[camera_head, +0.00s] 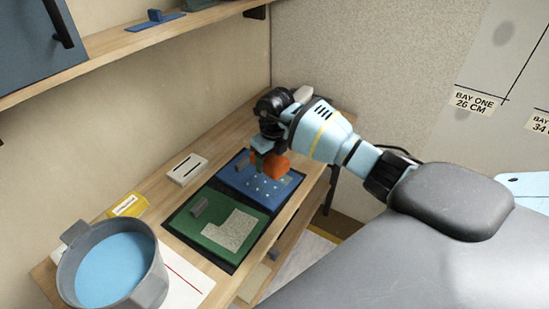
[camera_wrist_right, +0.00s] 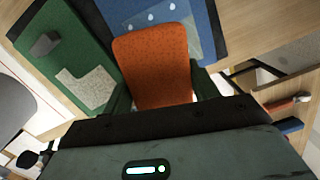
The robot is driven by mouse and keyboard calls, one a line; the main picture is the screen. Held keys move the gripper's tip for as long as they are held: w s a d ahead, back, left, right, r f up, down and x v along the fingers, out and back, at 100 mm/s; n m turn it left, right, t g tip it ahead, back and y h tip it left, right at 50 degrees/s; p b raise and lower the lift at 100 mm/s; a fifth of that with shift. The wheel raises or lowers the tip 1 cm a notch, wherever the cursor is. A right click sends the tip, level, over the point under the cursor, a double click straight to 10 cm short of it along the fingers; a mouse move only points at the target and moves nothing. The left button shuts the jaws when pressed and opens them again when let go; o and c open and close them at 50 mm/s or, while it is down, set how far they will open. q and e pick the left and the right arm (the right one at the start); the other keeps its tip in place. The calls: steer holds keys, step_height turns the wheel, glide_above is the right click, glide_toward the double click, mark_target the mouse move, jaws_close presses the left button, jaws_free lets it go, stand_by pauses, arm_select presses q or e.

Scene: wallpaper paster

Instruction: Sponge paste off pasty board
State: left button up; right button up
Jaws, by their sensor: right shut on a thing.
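My right gripper (camera_head: 264,161) is shut on an orange sponge (camera_head: 276,167) above the blue board at the far end of the bench. In the right wrist view the sponge (camera_wrist_right: 152,68) sits between the two dark fingers of the gripper (camera_wrist_right: 160,88). The blue board (camera_head: 237,178) carries several white drops (camera_head: 262,185) and a pale, see-through patch (camera_head: 281,186). The blue board also shows in the right wrist view (camera_wrist_right: 204,18), partly hidden by the sponge. I cannot tell whether the sponge touches the board. My left gripper is not in view.
A green board (camera_head: 220,231) with a speckled patch (camera_head: 231,232) and a grey block (camera_head: 201,205) adjoins the blue one. A grey bucket (camera_head: 150,288) of blue liquid, a yellow box (camera_head: 128,205) and a white slotted block (camera_head: 187,169) stand nearby. A shelf (camera_head: 170,30) runs above.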

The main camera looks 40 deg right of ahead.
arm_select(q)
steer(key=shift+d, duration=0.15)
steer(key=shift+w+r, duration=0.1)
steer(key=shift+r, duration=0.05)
arm_select(e)
steer(key=shift+r, duration=0.1)
